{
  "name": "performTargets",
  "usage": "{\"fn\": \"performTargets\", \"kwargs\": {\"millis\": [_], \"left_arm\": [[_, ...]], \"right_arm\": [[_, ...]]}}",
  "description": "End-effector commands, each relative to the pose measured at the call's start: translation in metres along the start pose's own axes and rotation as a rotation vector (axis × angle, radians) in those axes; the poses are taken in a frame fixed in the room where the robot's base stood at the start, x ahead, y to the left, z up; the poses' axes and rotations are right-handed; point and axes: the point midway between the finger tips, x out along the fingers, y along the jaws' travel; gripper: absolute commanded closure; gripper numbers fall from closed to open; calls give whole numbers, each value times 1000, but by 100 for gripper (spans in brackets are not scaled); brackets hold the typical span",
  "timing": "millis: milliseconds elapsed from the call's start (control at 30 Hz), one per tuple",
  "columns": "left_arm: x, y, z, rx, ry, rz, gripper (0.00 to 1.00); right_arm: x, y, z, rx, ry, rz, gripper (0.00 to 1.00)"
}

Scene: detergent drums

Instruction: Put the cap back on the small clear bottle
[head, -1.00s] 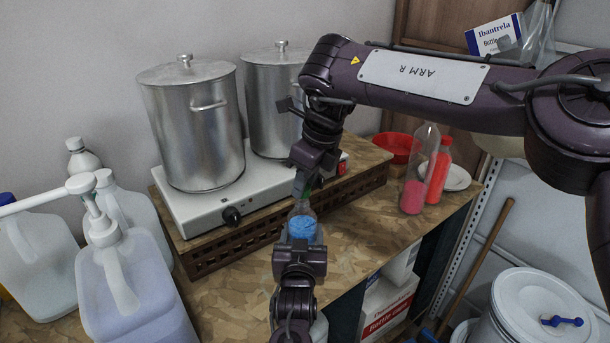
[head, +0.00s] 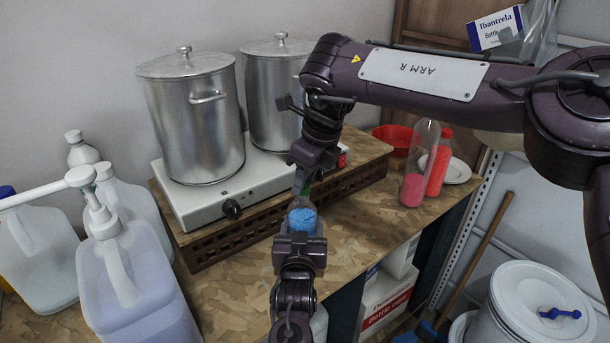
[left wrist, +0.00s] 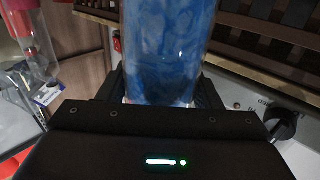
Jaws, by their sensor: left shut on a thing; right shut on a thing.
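The small clear bottle (head: 302,217) with blue contents stands upright in my left gripper (head: 301,236), which is shut on it. The bottle also fills the upper middle of the left wrist view (left wrist: 168,50), between the fingers. My right gripper (head: 304,185) points down just above the bottle's top and is shut on a small green thing (head: 306,190), which seems to be the cap. The fingers mostly hide it. The bottle's neck is hard to make out, and I cannot tell whether the cap touches it.
Two steel pots (head: 195,120) stand on a white hot plate (head: 215,190) behind the bottle. Large jugs and a pump bottle (head: 135,280) stand at left. A tall clear bottle (head: 418,165), a red bottle (head: 439,165) and a red bowl (head: 393,139) are at right. Bare counter (head: 350,225) lies between.

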Motion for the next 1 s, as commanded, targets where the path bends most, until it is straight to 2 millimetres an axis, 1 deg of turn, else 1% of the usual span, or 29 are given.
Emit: {"fn": "performTargets", "kwargs": {"millis": [200,233,367,467,800,1000], "left_arm": [[0,0,0,0,0,0,82],[0,0,0,0,0,0,100],[0,0,0,0,0,0,100],[0,0,0,0,0,0,100],[0,0,0,0,0,0,100],[0,0,0,1,0,0,100]], "right_arm": [[5,0,-1,0,0,2,94],[5,0,-1,0,0,1,94],[5,2,-1,60,1,-14,94],[5,3,0,223,-2,-59,94],[7,8,4,1035,-9,-291,94],[9,7,5,1449,-10,-416,94]]}}
